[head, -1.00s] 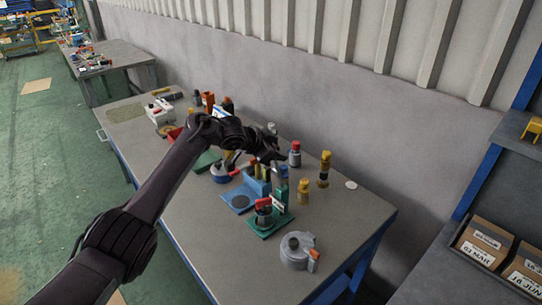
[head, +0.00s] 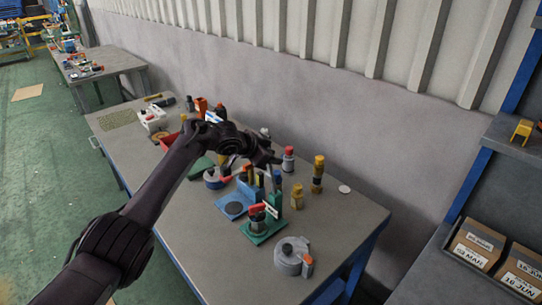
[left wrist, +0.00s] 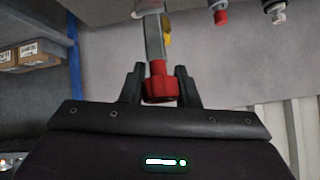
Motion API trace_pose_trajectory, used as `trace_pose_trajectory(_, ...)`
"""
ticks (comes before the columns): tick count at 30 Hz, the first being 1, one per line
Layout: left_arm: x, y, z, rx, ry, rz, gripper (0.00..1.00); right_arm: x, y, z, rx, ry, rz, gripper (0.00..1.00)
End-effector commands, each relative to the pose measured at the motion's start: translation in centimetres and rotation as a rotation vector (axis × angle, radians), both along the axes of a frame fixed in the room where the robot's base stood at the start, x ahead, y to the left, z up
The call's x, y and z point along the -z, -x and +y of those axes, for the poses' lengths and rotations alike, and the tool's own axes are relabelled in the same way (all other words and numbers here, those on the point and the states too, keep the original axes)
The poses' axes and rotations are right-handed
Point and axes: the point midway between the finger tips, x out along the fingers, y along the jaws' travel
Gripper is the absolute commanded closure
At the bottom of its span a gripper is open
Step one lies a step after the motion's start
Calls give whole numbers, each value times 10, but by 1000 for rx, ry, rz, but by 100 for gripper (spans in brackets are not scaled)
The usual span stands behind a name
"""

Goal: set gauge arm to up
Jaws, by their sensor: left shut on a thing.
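The gauge arm is a flat grey metal bar (left wrist: 154,38) with a red knob (left wrist: 160,88) at its end, in the left wrist view. My left gripper (left wrist: 158,78) is shut on the red knob, with one dark finger on each side of it. In the head view my left gripper (head: 270,166) is above the blue and green fixtures in the middle of the bench. It largely hides the gauge arm there, so its exact tilt is hard to tell. My right gripper is not in view.
On the bench (head: 210,255) a green-based fixture (head: 256,236) and a blue-based fixture (head: 226,203) stand close below the gripper. A grey round housing (head: 290,257) is nearer the front. The bench's right end is clear.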

Motion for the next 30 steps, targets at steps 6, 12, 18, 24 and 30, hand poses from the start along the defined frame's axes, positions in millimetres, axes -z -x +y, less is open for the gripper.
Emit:
trace_pose_trajectory(6, 7, 2, -1, 3, -3, 11, 100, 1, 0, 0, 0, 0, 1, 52)
trace_pose_trajectory(12, 8, 3, -1, 3, -5, 12, 100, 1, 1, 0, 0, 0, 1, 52)
trace_pose_trajectory(18, 9, 3, -1, 4, -5, 14, 100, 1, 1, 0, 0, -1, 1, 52)
trace_pose_trajectory(24, 10, 3, -1, 5, -6, 15, 100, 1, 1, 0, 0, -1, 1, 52)
trace_pose_trajectory(30, 8, 3, -1, 4, -5, 12, 52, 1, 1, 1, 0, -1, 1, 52)
